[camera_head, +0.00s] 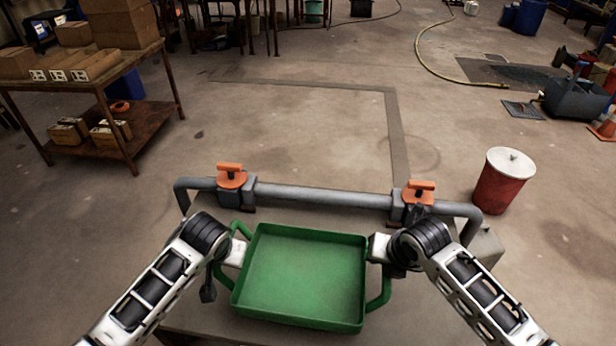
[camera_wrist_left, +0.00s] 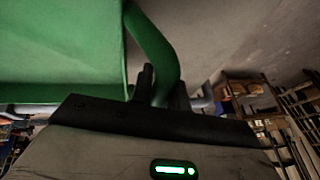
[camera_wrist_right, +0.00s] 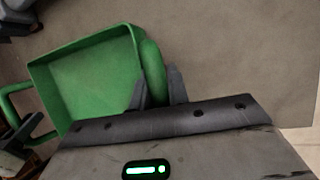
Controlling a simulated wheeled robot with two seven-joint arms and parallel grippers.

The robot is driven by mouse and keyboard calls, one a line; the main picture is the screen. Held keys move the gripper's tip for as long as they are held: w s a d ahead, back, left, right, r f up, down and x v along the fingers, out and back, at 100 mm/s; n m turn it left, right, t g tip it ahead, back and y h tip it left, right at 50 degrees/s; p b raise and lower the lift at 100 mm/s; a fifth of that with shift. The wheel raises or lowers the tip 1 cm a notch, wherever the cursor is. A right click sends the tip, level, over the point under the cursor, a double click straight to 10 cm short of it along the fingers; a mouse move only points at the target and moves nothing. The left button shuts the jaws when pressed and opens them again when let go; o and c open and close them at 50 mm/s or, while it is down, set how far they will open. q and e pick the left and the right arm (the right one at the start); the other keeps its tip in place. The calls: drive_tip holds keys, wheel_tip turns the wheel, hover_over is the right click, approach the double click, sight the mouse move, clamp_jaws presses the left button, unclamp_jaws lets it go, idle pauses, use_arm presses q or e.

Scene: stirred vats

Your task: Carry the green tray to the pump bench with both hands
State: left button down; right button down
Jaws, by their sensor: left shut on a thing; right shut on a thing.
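The green tray (camera_head: 303,272) is an empty, shallow rectangular tray with a loop handle on its left and right sides. In the head view it is in front of me, over a bench top (camera_head: 410,312); I cannot tell whether it touches the top. My left gripper (camera_head: 238,248) is at the left handle; in the left wrist view its fingers (camera_wrist_left: 160,88) are shut around the green handle bar (camera_wrist_left: 153,45). My right gripper (camera_head: 376,248) is at the right handle; in the right wrist view its fingers (camera_wrist_right: 158,88) are shut around the handle (camera_wrist_right: 152,62).
A grey pipe (camera_head: 325,199) with two orange valve handles (camera_head: 231,172) runs just beyond the tray. A red bin with a white lid (camera_head: 503,182) stands right. A table (camera_head: 130,62) with cardboard boxes stands at the left. The floor beyond the pipe is mostly clear; a yellow hose (camera_head: 424,52) lies farther off.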

use_arm(q)
drive_tip(key=shift+r, duration=0.15)
use_arm(e)
drive_tip(key=shift+r, duration=0.15)
